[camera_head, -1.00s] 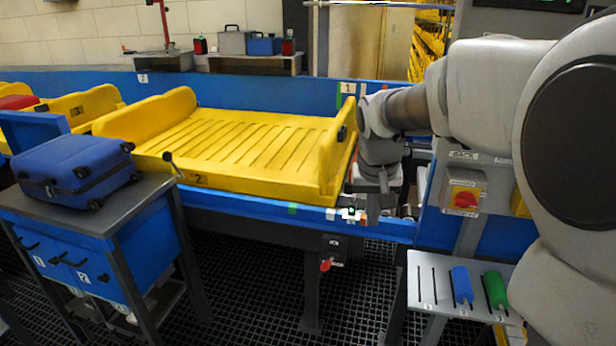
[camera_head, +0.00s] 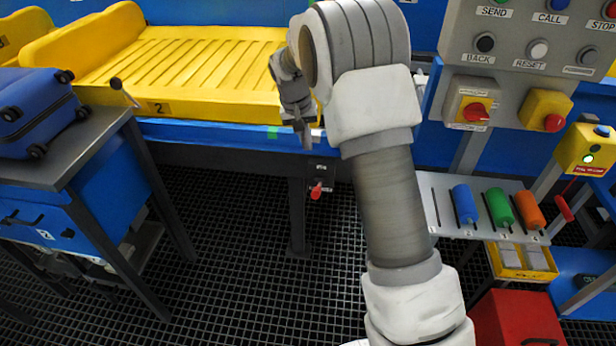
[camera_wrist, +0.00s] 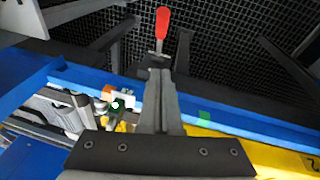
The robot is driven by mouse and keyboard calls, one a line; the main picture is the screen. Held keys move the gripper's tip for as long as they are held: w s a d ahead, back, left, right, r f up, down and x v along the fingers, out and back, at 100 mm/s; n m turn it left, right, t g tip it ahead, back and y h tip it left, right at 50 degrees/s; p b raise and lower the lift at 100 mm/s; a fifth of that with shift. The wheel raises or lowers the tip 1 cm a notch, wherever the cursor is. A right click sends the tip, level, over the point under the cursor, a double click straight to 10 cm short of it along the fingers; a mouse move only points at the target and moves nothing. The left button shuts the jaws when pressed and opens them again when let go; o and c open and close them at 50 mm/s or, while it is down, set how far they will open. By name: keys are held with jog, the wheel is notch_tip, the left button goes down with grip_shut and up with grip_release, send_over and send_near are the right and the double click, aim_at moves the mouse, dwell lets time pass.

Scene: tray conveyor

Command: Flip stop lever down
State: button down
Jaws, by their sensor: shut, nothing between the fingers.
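A small red-handled lever (camera_head: 317,190) sits on a dark labelled bracket under the blue conveyor rail; the label is too small to read. Its red handle (camera_wrist: 162,25) shows beyond my fingertips in the wrist view, with a gap between. My gripper (camera_head: 303,140) points down in front of the rail, above and slightly left of the lever. In the wrist view my gripper (camera_wrist: 157,68) has its fingers together and holds nothing. A second, black-knobbed lever (camera_head: 117,85) stands at the rail's left, near the yellow tray (camera_head: 210,108).
A blue suitcase (camera_head: 40,110) lies on a side table (camera_head: 85,150) at left. At right are a button panel (camera_head: 530,50), a red knob box (camera_head: 472,103) and a shelf (camera_head: 440,205) with coloured cylinders. The grating floor (camera_head: 230,240) below the rail is mostly open.

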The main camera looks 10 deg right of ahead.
jog(key=shift+f, duration=0.15)
jog(key=b, duration=0.2)
send_over(316, 188)
jog(key=w, duration=0.2)
jog(key=s+a+f+x, duration=0.1)
jog(key=a+x, duration=0.1)
jog(key=x, duration=0.8)
jog(key=shift+s+a+f+b, duration=0.15)
jog(key=shift+s+f+b, duration=0.1)
jog(key=shift+s, duration=0.2)
jog(key=shift+s+a+f+b, duration=0.2)
jog(key=shift+s+f, duration=0.1)
jog(key=shift+s, duration=0.15)
jog(key=shift+s+f, duration=0.4)
jog(key=shift+f, duration=0.1)
jog(key=shift+s+f+b, duration=0.1)
jog(key=shift+f+b, duration=0.1)
jog(key=shift+b, duration=0.15)
